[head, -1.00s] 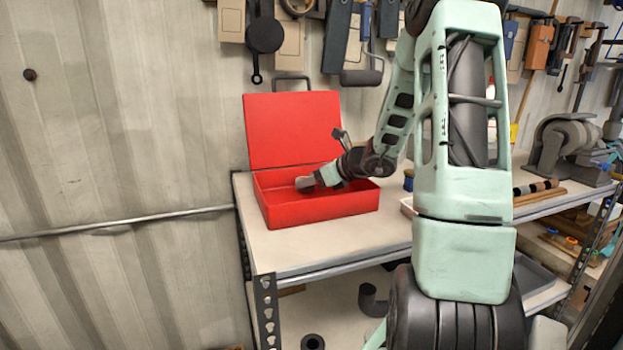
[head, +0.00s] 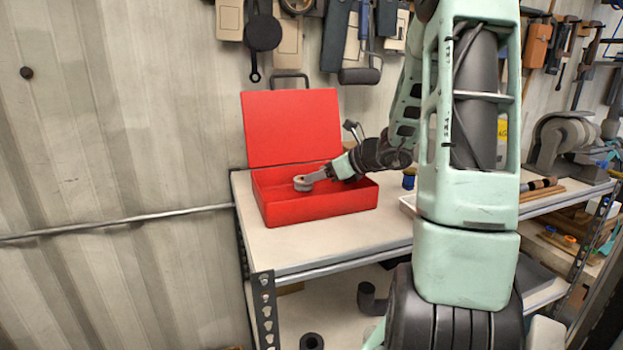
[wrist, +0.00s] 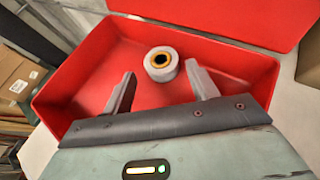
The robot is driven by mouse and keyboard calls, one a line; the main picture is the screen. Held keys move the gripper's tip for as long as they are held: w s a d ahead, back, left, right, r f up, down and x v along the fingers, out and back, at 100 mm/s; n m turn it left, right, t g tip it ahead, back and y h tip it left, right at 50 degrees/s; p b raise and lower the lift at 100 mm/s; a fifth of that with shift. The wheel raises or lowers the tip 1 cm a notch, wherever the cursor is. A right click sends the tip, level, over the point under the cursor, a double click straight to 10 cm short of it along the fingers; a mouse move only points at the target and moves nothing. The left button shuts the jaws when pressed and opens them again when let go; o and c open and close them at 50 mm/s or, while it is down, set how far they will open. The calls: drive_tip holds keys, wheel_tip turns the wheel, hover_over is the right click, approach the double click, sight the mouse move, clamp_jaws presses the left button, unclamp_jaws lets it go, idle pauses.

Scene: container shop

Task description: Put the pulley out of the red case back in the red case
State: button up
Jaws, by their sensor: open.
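The red case (head: 318,211) stands open on the bench, its lid (head: 292,128) upright at the back. In the wrist view the case (wrist: 95,75) fills most of the picture. The pulley (wrist: 161,63), a pale grey wheel with a yellow ring and dark bore, is inside the case, seeming to rest on its floor. In the head view the pulley (head: 302,184) shows near the middle of the case. My gripper (wrist: 163,82) is open, its two fingers apart inside the case. The pulley lies just beyond and between the fingertips, apart from both.
The case sits at the left end of the bench (head: 300,245), close to a corrugated wall. Tools hang on the wall above. A bench grinder (head: 563,145) and wooden rods (head: 540,196) stand to the right. Pipe pieces (head: 371,299) lie on the lower shelf.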

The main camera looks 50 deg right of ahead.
drive_tip(key=b+v, duration=0.1)
drive_tip(key=v, duration=0.7)
drive_tip(key=shift+s, duration=0.1)
idle(0.4)
